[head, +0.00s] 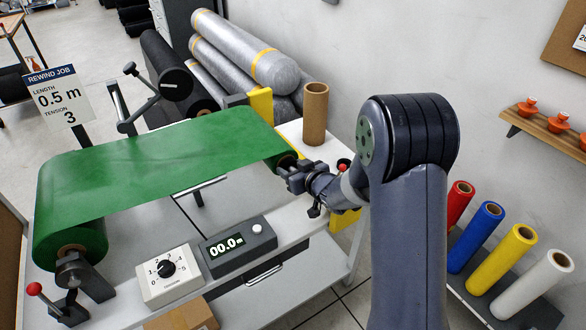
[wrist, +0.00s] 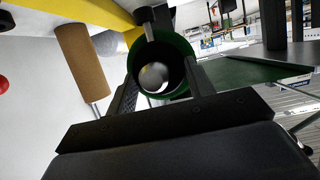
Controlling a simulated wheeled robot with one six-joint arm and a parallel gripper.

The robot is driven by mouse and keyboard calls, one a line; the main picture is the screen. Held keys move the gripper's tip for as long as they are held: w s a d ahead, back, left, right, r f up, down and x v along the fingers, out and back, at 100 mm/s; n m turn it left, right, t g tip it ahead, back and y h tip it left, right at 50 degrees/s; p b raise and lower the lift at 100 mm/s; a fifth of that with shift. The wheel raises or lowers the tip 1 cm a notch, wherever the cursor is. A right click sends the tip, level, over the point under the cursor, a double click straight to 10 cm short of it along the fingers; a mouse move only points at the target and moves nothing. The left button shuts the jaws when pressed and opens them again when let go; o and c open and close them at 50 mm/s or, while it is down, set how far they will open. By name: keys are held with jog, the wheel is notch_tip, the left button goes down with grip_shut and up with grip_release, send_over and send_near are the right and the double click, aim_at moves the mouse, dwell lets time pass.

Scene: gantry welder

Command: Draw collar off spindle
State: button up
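My gripper (head: 292,176) is close to this end. In the wrist view its two dark fingers (wrist: 161,88) stand apart, one on each side of the spindle end. A collar cannot be told apart from the dark parts around the spindle, and I see no clear contact with the fingers.
A brown cardboard tube (head: 315,115) stands on the bench behind my gripper. A red knob (head: 343,165) and yellow brackets (head: 261,105) are close by. The display (head: 236,246) reads 00.0 m, beside a tension dial (head: 167,268). A sign (head: 58,98) reads 0.5 m, tension 3.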

jog(key=c, duration=0.6)
jog(key=shift+s+d+b, duration=0.25)
jog(key=shift+s+d, duration=0.6)
jog(key=shift+s, duration=0.4)
jog(key=shift+s+d+b, duration=0.2)
jog(key=shift+s+d, duration=0.7)
jog(key=shift+s, duration=0.4)
jog(key=shift+s+d+b, duration=0.25)
jog(key=shift+s+d, duration=0.6)
jog(key=shift+s, duration=0.4)
